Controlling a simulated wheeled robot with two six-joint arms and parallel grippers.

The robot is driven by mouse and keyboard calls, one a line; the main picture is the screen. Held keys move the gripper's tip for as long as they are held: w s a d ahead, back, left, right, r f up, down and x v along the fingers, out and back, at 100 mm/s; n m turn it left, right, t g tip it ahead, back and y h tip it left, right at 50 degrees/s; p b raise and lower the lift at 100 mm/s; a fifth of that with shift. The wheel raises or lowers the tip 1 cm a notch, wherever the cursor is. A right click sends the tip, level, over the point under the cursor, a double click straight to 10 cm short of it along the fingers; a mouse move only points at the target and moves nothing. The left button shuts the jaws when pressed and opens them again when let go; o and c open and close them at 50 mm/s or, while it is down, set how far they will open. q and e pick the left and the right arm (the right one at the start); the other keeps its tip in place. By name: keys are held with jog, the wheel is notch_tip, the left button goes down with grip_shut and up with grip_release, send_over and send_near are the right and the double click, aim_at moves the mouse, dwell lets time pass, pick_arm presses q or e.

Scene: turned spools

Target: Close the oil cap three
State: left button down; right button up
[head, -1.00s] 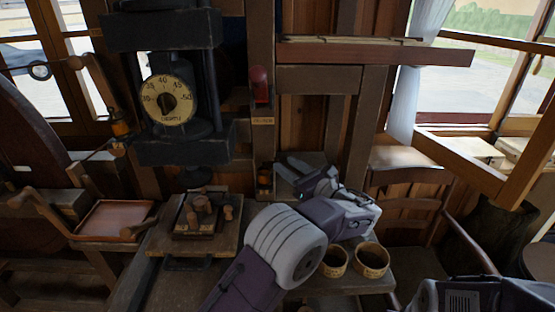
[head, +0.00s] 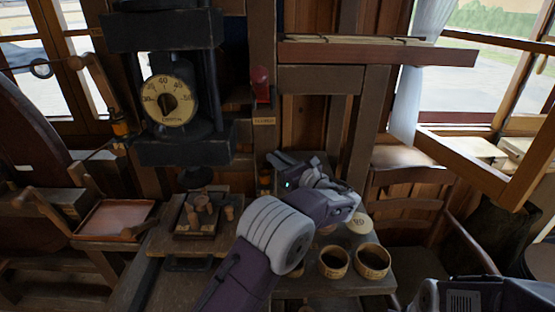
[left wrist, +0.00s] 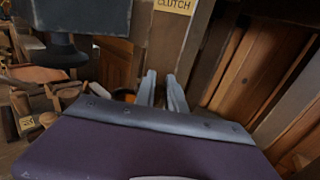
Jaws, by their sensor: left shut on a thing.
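My left gripper (head: 276,159) reaches over the right-hand bench toward the wooden post, and its fingertips are at a small amber oil cup (head: 265,182) by the post's foot. In the left wrist view the two fingers (left wrist: 161,78) stand close together below the yellow CLUTCH plate. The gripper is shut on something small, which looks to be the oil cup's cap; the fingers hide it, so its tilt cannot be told. Another amber oil cup (head: 121,129) stands at the left by the wheel. My right gripper is out of view.
A dial press (head: 170,99) and a spool board (head: 202,210) stand left.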

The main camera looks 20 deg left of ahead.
aim_at(264, 173)
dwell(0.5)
